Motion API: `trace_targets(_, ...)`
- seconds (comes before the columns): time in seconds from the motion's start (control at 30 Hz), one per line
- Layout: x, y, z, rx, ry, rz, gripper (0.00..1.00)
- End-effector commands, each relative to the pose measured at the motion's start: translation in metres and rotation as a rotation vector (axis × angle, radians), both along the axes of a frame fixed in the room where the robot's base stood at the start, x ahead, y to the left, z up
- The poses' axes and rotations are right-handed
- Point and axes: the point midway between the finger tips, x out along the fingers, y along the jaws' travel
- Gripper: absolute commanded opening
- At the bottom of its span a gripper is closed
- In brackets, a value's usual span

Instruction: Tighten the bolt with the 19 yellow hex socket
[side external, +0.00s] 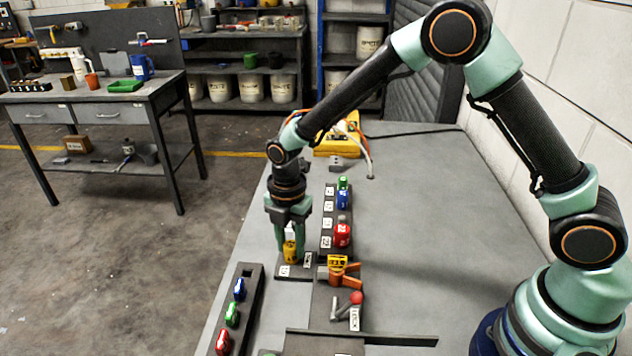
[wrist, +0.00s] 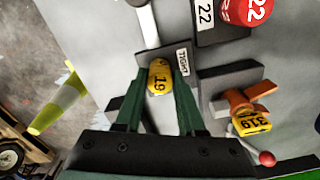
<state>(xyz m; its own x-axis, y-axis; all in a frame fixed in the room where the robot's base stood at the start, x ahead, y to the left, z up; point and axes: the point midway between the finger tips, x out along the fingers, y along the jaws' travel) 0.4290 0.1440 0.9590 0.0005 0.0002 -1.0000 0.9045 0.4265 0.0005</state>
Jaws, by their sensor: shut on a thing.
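The yellow hex socket marked 19 (wrist: 158,78) is between the two green fingers of my gripper (wrist: 158,85). In the side view my gripper (side external: 291,240) points straight down, and the yellow socket (side external: 290,252) shows between its fingertips. It is over or at a dark fixture block (side external: 284,271) on the bench. A plate reading "TIGHT" (wrist: 182,62) stands beside the socket in the wrist view. I cannot see the bolt; the socket and fingers cover that spot, and I cannot tell whether the socket sits on it.
An orange clamp (side external: 346,279) with a yellow piece (side external: 337,261) and a red-knobbed lever (side external: 356,297) stand close to the right. A rack (side external: 328,222) holds red, blue and green sockets. Another tray (side external: 252,301) with coloured pieces lies front left. The bench's right side is clear.

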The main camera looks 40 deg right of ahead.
Motion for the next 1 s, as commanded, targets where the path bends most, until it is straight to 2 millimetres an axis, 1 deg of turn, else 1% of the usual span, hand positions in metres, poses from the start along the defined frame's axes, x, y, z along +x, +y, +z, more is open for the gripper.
trace_targets(0.17,-0.0001,-0.0006,-0.0008,0.000,0.001,-0.003,0.00)
trace_targets(0.23,-0.0001,-0.0006,-0.0009,0.000,0.001,-0.032,0.00)
trace_targets(0.37,-0.0002,-0.0007,-0.0011,0.000,0.001,-0.173,0.00)
trace_targets(0.7,-0.0004,-0.0008,-0.0018,0.000,0.001,-0.589,0.00)
trace_targets(0.83,-0.0004,-0.0008,-0.0020,0.000,0.001,-0.681,0.00)
trace_targets(1.0,-0.0005,-0.0009,-0.0021,-0.001,0.002,-0.701,0.00)
